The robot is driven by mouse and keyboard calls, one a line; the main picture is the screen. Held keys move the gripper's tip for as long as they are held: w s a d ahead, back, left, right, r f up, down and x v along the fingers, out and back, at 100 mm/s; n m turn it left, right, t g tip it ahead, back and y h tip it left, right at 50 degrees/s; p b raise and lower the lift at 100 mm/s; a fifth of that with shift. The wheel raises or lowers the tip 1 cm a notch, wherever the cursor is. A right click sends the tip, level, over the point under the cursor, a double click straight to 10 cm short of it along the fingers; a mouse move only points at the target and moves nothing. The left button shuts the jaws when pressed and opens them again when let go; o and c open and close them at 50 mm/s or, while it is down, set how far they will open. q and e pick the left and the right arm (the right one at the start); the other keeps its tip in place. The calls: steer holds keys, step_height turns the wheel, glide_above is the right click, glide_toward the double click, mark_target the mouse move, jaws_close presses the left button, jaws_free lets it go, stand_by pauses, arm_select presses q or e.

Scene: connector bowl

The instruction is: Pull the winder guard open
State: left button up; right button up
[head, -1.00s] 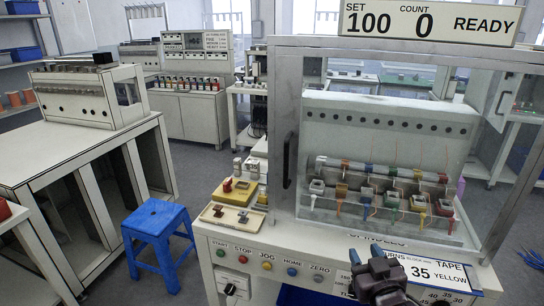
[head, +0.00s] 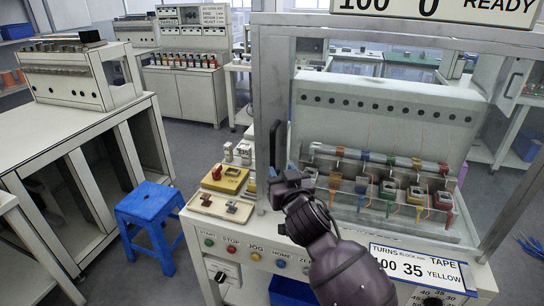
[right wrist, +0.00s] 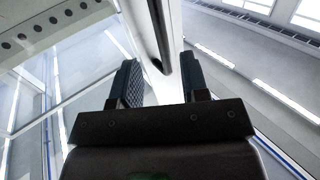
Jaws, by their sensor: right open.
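The winder guard (head: 310,111) is a clear panel in a grey frame across the front of the winding machine, and it looks closed. Its dark upright handle (head: 276,146) is at the guard's left side. My right gripper (head: 280,174) is open just below the handle in the head view. In the right wrist view the handle (right wrist: 157,38) runs down from the top, between and beyond the open fingers of the gripper (right wrist: 161,84). The fingers do not appear closed on it; contact is unclear. My left gripper is not in view.
Several coloured bobbins (head: 388,188) stand in a row behind the guard. A cream tray (head: 206,209) and a yellow block (head: 228,180) lie left of the guard. A button panel (head: 240,250) is below. A blue stool (head: 150,215) stands on the floor at left.

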mark_target(274, 158)
steer(key=x, duration=0.8)
steer(key=shift+w, duration=0.1)
jaws_close()
